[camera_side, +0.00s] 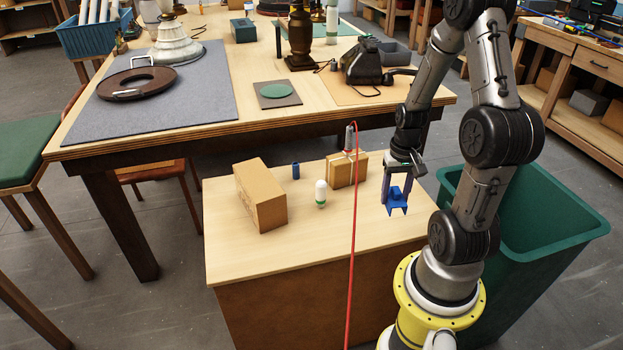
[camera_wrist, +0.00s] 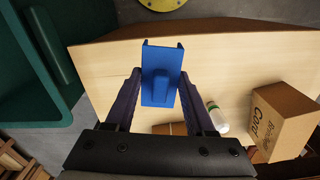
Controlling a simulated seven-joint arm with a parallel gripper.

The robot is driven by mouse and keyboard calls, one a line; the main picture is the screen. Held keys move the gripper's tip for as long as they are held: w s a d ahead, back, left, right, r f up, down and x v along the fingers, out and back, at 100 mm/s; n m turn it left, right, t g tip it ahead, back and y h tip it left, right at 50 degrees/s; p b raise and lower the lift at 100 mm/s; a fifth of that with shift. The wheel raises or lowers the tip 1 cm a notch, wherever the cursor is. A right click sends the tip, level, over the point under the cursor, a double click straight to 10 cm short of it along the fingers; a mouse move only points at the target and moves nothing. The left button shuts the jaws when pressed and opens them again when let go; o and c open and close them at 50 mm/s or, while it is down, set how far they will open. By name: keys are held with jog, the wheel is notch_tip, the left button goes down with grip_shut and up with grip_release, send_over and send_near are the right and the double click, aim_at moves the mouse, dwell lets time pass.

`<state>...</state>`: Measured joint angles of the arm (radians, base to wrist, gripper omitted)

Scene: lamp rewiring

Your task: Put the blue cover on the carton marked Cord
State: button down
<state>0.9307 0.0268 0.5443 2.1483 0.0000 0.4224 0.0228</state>
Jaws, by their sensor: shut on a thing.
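My gripper (camera_side: 396,182) is shut on the blue cover (camera_side: 397,208) and holds it at the right edge of the small wooden table. In the wrist view, the blue cover (camera_wrist: 162,70) sits between my fingers (camera_wrist: 160,98), with a raised grip and turned-up sides. The carton marked Cord (camera_side: 259,196) is the larger tan box lying on the left of the table, well apart from the cover. Its lettering shows in the wrist view, on the carton (camera_wrist: 281,122) at the right.
A red cable (camera_side: 352,250) hangs in front. A green bin (camera_side: 545,215) stands right. The table's front is clear.

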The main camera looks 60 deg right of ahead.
jog(key=shift+s+a+r+m, duration=0.1)
jog(key=shift+s+a+m, duration=0.1)
jog(key=shift+a+m, duration=0.15)
jog(key=shift+w+d+r+m, duration=0.25)
jog(key=shift+w+r+m, duration=0.3)
jog(key=shift+w+r, duration=0.55)
jog(key=w+a+r+n, duration=0.2)
jog(key=w+a+r, duration=0.35)
jog(key=w, duration=0.25)
jog(key=w+a+r+n, duration=0.2)
jog(key=w+a+r, duration=0.2)
jog(key=w+a, duration=0.4)
send_near(260, 194)
jog(key=s+d+f, duration=0.2)
jog(key=d, duration=0.1)
jog(key=shift+f, duration=0.25)
jog(key=shift+w+f, duration=0.15)
jog(key=shift+f, duration=1.45)
